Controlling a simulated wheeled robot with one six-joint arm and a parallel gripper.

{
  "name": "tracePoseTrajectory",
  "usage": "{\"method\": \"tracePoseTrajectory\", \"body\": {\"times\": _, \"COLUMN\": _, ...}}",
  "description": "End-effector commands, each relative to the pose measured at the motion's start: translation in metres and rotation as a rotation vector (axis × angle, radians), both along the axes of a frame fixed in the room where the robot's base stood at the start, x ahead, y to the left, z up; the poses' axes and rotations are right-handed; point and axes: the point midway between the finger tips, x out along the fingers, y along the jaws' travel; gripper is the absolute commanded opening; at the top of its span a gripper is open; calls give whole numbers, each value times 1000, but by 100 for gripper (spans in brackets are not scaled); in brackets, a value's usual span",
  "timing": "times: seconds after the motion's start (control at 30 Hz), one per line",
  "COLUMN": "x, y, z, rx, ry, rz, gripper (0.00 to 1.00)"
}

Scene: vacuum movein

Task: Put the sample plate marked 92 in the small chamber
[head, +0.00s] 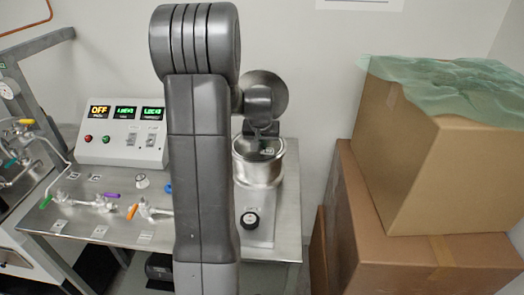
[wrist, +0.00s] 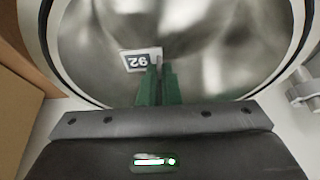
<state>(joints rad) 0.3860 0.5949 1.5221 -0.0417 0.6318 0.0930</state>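The sample plate marked 92 (wrist: 137,61) is a small dark plate with a pale edge and white digits. In the wrist view it is at the tips of my gripper's green fingers (wrist: 160,70), which are close together on its upright grey tab. The small chamber (head: 259,172) is a round, open-topped metal pot on the bench. Its bright round rim (wrist: 62,70) and shiny inside surround the plate in the wrist view. My gripper (head: 264,137) points down into its mouth in the head view. Whether the plate touches the chamber floor is unclear.
A control box (head: 122,143) with OFF and green displays stands at the bench's back left. Valves with coloured handles (head: 148,210) lie left of my arm. A knob (head: 250,219) is on the chamber's front. Stacked cardboard boxes (head: 435,165) stand close on the right.

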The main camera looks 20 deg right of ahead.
Motion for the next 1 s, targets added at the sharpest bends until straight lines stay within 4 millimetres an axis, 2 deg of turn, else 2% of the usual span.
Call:
{"method": "tracePoseTrajectory", "body": {"times": 0.1, "x": -1, "y": 0, "z": -20, "rx": 2, "ry": 5, "rz": 0, "gripper": 0}}
{"method": "tracePoseTrajectory", "body": {"times": 0.2, "x": -1, "y": 0, "z": -31, "rx": 1, "ry": 3, "rz": 0, "gripper": 0}}
{"method": "tracePoseTrajectory", "body": {"times": 0.6, "x": 0, "y": 0, "z": -38, "rx": 0, "ry": 1, "rz": 0, "gripper": 0}}
{"method": "tracePoseTrajectory", "body": {"times": 0.73, "x": 0, "y": 0, "z": -36, "rx": 0, "ry": 1, "rz": 0, "gripper": 25}}
{"method": "tracePoseTrajectory", "body": {"times": 1.0, "x": 0, "y": 0, "z": -36, "rx": 0, "ry": 1, "rz": 0, "gripper": 25}}
